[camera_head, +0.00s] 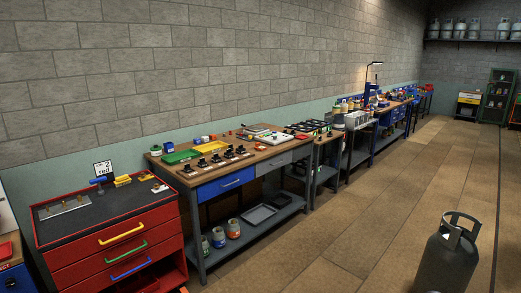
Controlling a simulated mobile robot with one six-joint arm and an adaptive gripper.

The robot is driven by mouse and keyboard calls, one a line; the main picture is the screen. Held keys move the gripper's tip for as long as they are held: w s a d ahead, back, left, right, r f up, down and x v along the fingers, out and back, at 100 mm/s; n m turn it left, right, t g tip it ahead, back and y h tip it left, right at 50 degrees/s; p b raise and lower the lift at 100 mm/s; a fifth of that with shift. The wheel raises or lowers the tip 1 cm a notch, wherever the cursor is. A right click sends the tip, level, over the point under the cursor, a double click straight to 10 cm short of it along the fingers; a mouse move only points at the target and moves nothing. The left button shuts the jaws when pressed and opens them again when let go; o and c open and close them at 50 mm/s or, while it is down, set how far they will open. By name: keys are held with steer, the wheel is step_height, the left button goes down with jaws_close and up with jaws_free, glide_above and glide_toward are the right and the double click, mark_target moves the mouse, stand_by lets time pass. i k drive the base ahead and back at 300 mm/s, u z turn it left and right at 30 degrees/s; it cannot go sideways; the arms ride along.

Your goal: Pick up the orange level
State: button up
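I cannot single out an orange level for certain. Small yellow-orange items (122,181) lie on top of the red tool cabinet (115,238) at the left, too small to identify. A few small orange-red spots also show among the items on the wooden workbench, too small to name. My gripper is not in view.
A workbench (225,183) with a green tray (181,156) and a yellow tray (207,146) stands right of the cabinet. More benches line the wall. A grey gas cylinder (447,262) stands at the lower right. The wooden floor (360,220) between is clear.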

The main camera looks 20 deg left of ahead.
mark_target(258, 148)
steer(key=u, duration=0.1)
steer(key=i, duration=4.95)
steer(key=z, duration=0.05)
